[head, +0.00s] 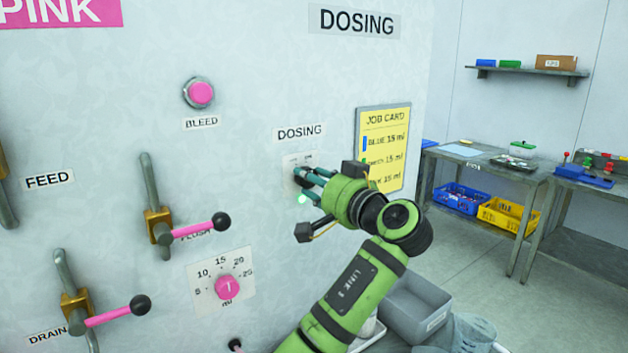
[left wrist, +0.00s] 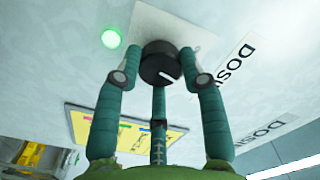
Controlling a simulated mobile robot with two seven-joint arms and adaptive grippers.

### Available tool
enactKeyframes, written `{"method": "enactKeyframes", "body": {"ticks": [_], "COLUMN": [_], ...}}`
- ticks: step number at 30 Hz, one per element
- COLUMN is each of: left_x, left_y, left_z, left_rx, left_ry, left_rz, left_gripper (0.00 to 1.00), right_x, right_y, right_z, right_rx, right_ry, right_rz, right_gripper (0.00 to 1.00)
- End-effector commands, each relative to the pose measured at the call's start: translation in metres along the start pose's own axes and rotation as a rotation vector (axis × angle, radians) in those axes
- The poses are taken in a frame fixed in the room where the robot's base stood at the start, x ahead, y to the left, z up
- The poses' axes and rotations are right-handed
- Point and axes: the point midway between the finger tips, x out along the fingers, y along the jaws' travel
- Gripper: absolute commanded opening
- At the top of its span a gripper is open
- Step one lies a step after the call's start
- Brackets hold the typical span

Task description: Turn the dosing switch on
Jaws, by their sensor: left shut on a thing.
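The dosing switch is a round black knob with a white mark (left wrist: 160,62) on a pale plate (head: 292,158) under the small DOSING label (head: 299,132). My left gripper (head: 309,178) is at the panel with its fingers around the knob. In the left wrist view the fingers (left wrist: 160,80) press on both sides of the knob. A green lamp glows beside the plate in the left wrist view (left wrist: 110,38) and below the knob in the head view (head: 302,199). The fingers hide much of the knob in the head view. My right gripper is not in view.
The yellow job card (head: 384,146) hangs just right of the switch. The pink dial (head: 229,288), flush lever (head: 190,229), drain lever (head: 115,312) and bleed button (head: 201,93) are to the left. A grey bin (head: 415,303) stands below my left arm.

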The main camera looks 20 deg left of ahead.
Motion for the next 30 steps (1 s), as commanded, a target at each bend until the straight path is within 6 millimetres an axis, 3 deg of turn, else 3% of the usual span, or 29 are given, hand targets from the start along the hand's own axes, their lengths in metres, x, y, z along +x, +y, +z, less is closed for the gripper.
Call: {"method": "enactKeyframes", "body": {"ticks": [13, 30], "left_x": [-0.0002, -0.0003], "left_y": [-0.0050, -0.0049], "left_z": [-0.0065, -0.0063], "left_rx": [0.252, 0.303], "left_ry": [0.014, 0.014], "left_rz": [-0.009, -0.011], "left_gripper": [0.08, 0.08], "right_x": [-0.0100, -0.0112], "right_y": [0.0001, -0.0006], "right_z": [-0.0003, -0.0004], "right_rx": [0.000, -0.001], "right_ry": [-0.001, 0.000], "right_rz": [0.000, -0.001], "right_gripper": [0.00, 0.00]}}
